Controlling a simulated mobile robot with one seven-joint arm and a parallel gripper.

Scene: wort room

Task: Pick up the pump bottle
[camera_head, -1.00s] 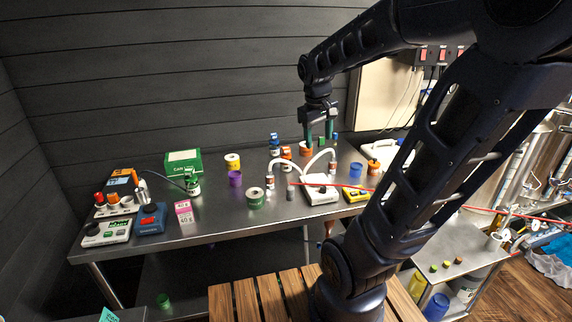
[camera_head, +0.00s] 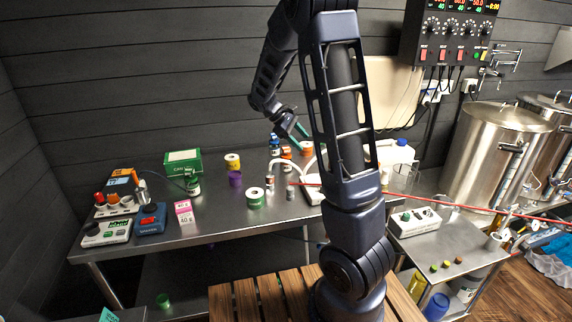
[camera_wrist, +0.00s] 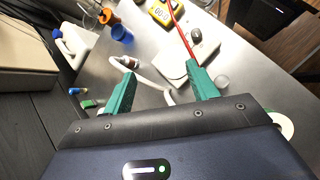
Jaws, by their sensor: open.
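A small green-and-white bottle with a dark top (camera_head: 192,184) stands at the left of the steel table, in front of the green box; it looks most like the pump bottle, but it is too small to be sure. My gripper (camera_head: 298,139) is above the back middle of the table, well to the right of that bottle. It tilts down to the right, and its green fingers are apart and empty. In the wrist view my gripper (camera_wrist: 162,88) shows nothing held between its fingers, and that bottle is not seen.
A white tubed device (camera_wrist: 174,68), a yellow meter (camera_wrist: 160,12) and a white jug (camera_wrist: 76,44) are in the wrist view. A green spool (camera_head: 255,198), purple cup (camera_head: 235,179) and pink box (camera_head: 184,211) stand on the table (camera_head: 225,222). A red line crosses the right side.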

